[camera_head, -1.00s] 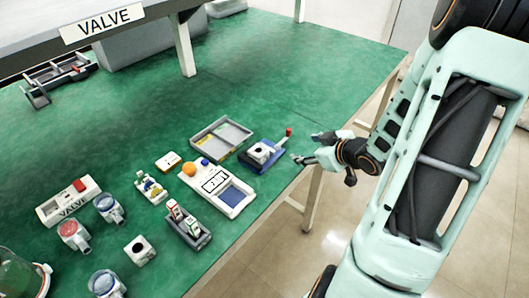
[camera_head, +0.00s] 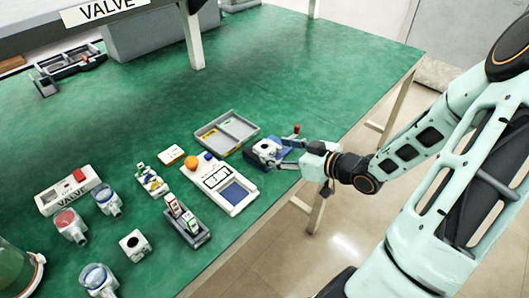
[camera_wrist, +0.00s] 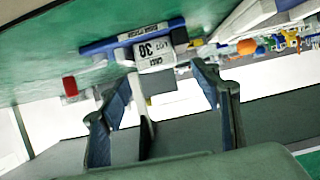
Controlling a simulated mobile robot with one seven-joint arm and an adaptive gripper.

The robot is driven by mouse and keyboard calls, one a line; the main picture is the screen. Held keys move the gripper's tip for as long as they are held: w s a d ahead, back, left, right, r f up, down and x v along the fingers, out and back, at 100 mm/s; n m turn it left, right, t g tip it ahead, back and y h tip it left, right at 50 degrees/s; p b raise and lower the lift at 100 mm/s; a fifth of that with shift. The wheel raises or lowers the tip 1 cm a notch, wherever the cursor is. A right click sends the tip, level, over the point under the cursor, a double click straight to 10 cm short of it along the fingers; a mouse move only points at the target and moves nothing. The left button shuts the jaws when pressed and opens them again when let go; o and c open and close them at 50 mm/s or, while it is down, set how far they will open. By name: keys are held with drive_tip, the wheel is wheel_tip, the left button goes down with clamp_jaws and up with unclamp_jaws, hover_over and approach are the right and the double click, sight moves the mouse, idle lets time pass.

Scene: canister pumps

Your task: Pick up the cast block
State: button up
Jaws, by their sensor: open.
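A pale cast block (camera_head: 267,148) with a dark round opening on top sits in a blue fixture (camera_head: 284,157) near the table's right edge. In the wrist view the block (camera_wrist: 155,52) shows a label with "30", and the blue fixture (camera_wrist: 104,45) lies around its base. My gripper (camera_head: 285,153) is at the fixture's right side, low over the table edge. In the wrist view my gripper (camera_wrist: 165,88) has its fingers spread with nothing between them, and the block lies beyond the fingertips. Exact contact is hard to tell.
A red-tipped lever (camera_head: 296,129) stands at the fixture's far side. A grey divided tray (camera_head: 227,132) and a white panel with an orange knob (camera_head: 233,195) are close by. Another pale block (camera_head: 135,243) lies further left.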

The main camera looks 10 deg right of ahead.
sight(262, 145)
drive_tip(key=b+x, duration=0.1)
drive_tip(key=x, duration=0.4)
drive_tip(key=shift+r, duration=0.15)
drive_tip(key=shift+d, duration=0.1)
drive_tip(key=shift+r, duration=0.1)
drive_tip(key=c, duration=1.5)
